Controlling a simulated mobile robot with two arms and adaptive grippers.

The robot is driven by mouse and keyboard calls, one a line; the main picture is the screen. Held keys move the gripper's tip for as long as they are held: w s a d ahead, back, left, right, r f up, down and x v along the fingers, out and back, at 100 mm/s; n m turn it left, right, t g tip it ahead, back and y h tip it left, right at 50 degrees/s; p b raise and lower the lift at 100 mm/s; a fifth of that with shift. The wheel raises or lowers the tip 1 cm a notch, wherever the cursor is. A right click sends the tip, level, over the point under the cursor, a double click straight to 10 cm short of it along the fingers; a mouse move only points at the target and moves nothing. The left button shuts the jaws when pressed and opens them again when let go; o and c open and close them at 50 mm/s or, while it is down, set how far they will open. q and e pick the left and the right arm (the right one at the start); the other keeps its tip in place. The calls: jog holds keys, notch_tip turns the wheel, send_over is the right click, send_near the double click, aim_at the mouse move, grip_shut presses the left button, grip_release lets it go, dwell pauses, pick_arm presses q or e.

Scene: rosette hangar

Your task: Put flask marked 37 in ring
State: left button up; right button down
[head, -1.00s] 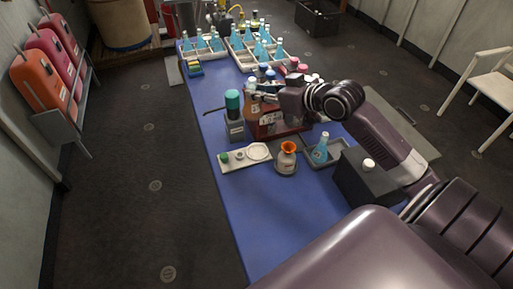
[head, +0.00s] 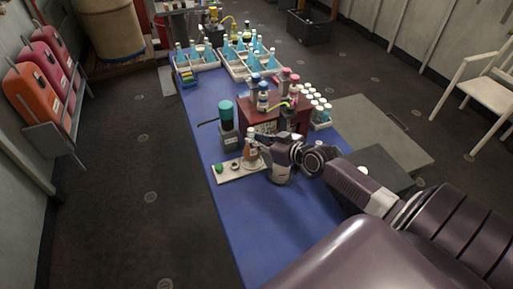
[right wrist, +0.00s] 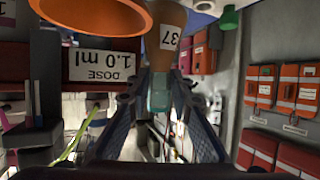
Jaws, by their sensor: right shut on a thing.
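The flask marked 37 (head: 251,146) is amber with a white label. It is upright at the far end of my right gripper (head: 263,150). The ring (head: 252,166) is a pale round one at the right end of a white board. The flask's base is over or at the ring; I cannot tell whether it touches. My left gripper is not in view.
The white board (head: 226,174) also carries a green knob and a small ring. A green-capped bottle (head: 226,115) stands behind it. A red box (head: 272,118) with several bottles is close behind my gripper. An orange funnel rim (right wrist: 100,12) is close by. The front-left blue table is clear.

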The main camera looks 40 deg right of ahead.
aim_at(256, 152)
jog(key=shift+f+b, duration=0.35)
jog(key=shift+f, duration=1.45)
jog(key=shift+f, duration=0.2)
jog(key=c, duration=1.7)
grip_release()
